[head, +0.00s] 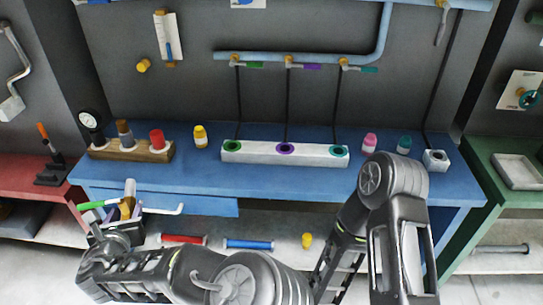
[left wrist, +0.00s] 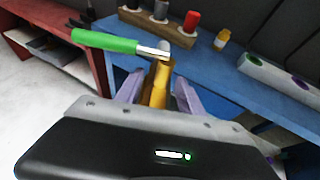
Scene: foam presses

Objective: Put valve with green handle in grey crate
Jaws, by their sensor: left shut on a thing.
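The valve has a green lever handle (head: 97,204) and a brass-coloured body (left wrist: 157,85). My left gripper (head: 127,212) is shut on the brass body. In the left wrist view the body sits between the two pale purple fingers, and the green handle (left wrist: 105,40) sticks out to the left, clear of the fingers. The valve is held in the air in front of the blue bench's left end. A light grey, shallow crate-like tray (head: 518,170) stands on the green bench at the right. My right arm shows at the right, but its gripper is not in view.
The blue bench (head: 300,180) carries a wooden block with fittings (head: 130,151), a white block with coloured ports (head: 285,153) and small bottles. A red bench (head: 40,168) stands at left, with a dark bin (head: 22,215) below. Red and blue cylinders lie under the blue bench.

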